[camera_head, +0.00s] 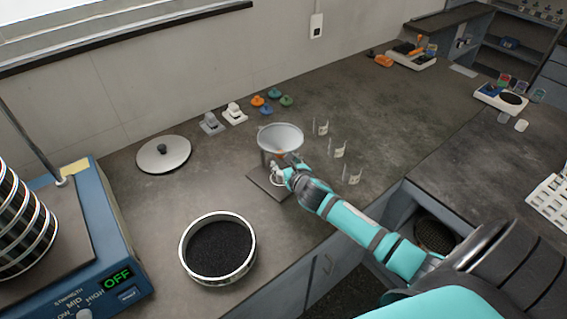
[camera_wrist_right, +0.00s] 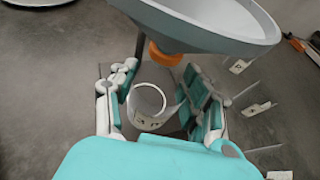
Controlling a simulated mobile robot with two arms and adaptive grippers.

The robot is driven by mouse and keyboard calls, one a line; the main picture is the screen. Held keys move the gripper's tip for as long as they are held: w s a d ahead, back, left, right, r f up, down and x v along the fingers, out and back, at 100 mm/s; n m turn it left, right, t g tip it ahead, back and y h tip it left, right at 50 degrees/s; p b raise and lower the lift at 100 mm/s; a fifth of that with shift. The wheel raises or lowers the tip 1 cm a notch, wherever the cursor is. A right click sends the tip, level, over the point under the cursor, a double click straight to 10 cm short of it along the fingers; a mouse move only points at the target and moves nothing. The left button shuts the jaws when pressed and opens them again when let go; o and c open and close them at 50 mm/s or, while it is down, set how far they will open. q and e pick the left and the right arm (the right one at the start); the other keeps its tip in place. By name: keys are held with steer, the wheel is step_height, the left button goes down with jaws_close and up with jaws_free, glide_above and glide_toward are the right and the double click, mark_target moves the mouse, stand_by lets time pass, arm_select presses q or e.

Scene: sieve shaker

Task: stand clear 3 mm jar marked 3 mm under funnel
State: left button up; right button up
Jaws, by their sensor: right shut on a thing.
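The funnel (camera_head: 281,137) is a wide metal cone on a stand with a dark base plate (camera_head: 262,184); its orange outlet (camera_wrist_right: 166,56) shows in the wrist view. My right gripper (camera_head: 288,172) is low beside the stand, under the funnel. In the wrist view my right gripper (camera_wrist_right: 160,102) is shut on a clear jar (camera_wrist_right: 147,101), upright beneath the funnel near the outlet. My left gripper is out of view.
More clear jars with labels (camera_head: 340,150) stand in a row right of the funnel. A sieve with dark grains (camera_head: 219,250) is at the front, a round lid (camera_head: 163,154) behind it. The blue shaker (camera_head: 115,235) reading OFF is at left. Small coloured pieces (camera_head: 267,110) lie behind the funnel.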

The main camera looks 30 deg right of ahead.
steer(key=shift+w+f, duration=0.85)
steer(key=shift+w, duration=0.1)
steer(key=shift+s+d+r, duration=0.1)
steer(key=shift+s, duration=0.1)
steer(key=shift+f, duration=0.65)
steer(key=o, duration=1.1)
steer(key=shift+o, duration=0.2)
steer(key=shift+r, duration=0.35)
steer(key=v, duration=1.2)
steer(key=shift+r, duration=0.25)
